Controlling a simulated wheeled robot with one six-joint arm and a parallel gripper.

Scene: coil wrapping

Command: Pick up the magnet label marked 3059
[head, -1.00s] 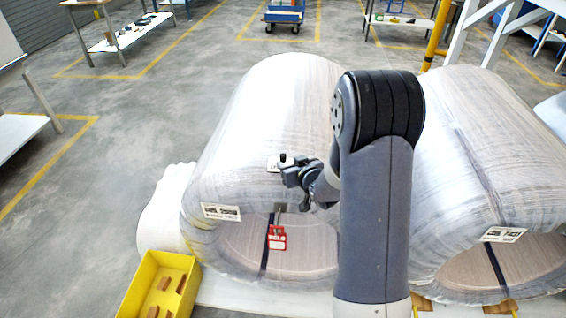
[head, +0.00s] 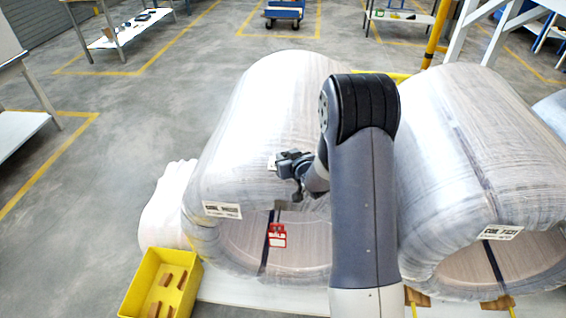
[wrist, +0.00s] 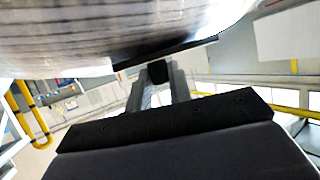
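A small white magnet label (head: 271,163) shows on the upper front of the left wrapped coil (head: 270,100); its print cannot be read. My gripper (head: 281,164) is at the label and hides most of it in the head view. In the wrist view the label shows edge-on as a dark plate (wrist: 190,49) close along the coil surface. Its black knob (wrist: 157,72) sits between my two fingertips, which appear closed against both its sides. I cannot see a clear gap between plate and coil.
A second wrapped coil (head: 475,150) stands to the right. Paper labels (head: 222,210) and a red tag (head: 277,236) are on the left coil's front. A yellow bin (head: 150,270) with several brown blocks stands at lower left. Open floor lies left.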

